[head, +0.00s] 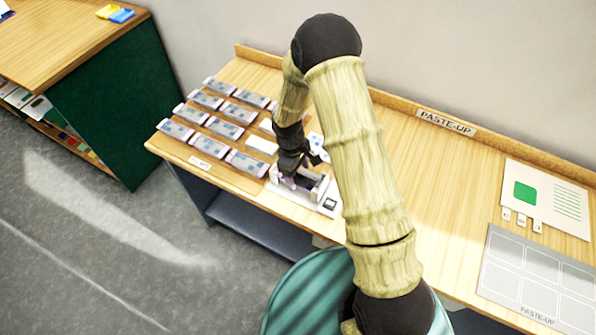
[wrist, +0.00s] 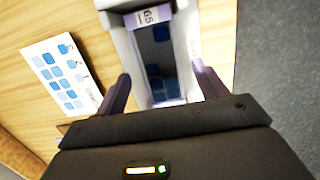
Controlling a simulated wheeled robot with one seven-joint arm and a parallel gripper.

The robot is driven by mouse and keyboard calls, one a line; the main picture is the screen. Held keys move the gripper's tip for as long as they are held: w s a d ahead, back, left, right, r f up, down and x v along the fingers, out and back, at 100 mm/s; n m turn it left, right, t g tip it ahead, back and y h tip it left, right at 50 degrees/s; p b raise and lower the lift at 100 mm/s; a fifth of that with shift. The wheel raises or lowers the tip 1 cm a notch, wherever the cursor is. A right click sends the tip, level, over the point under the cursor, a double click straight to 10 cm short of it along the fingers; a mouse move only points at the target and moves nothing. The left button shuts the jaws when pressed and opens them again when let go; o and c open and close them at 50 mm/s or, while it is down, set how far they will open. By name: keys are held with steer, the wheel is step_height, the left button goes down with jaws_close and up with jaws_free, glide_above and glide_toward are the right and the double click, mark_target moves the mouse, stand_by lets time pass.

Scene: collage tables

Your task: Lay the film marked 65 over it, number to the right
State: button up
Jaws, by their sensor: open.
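A white holder (head: 273,185) stands at the front of the table, partly hidden by my gripper (head: 297,176). In the wrist view the holder (wrist: 123,45) contains a dark film (wrist: 160,55) with lilac end strips; the far strip carries a small sideways number that looks like 65. My gripper (wrist: 161,76) is open, its two purple fingers spread to either side of the holder's near end. I cannot tell whether they touch it. A white sheet with blue rounded squares (wrist: 62,72) lies left of the holder; it also shows partly behind my gripper in the head view (head: 318,143).
Several film packs with lilac edges (head: 228,129) stand in rows at the table's left. A blank white card (head: 262,145) lies beside them. At the right are a grey paste-up board (head: 540,278) and a sheet with a green square (head: 548,199). The table's middle right is clear.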

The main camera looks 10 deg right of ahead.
steer(key=shift+r, duration=0.1)
step_height(320, 180, up, 17)
steer(key=w+a+b, duration=0.1)
steer(key=a, duration=0.1)
steer(key=shift+w+b, duration=0.25)
steer(key=shift+b, duration=0.15)
steer(key=shift+a, duration=0.1)
stand_by(0.6)
steer(key=s+d+r+m+t, duration=0.1)
steer(key=s+d+m, duration=0.4)
steer(key=s, duration=0.3)
steer(key=s+d+r+m+t+y, duration=0.1)
steer(key=s+d+r+m+t, duration=0.1)
steer(key=s+d+m, duration=0.4)
steer(key=shift+s+d+r+t+y, duration=0.3)
steer(key=shift+s+d, duration=0.2)
steer(key=shift+s, duration=0.45)
steer(key=shift+w+f, duration=0.1)
steer(key=shift+w, duration=0.15)
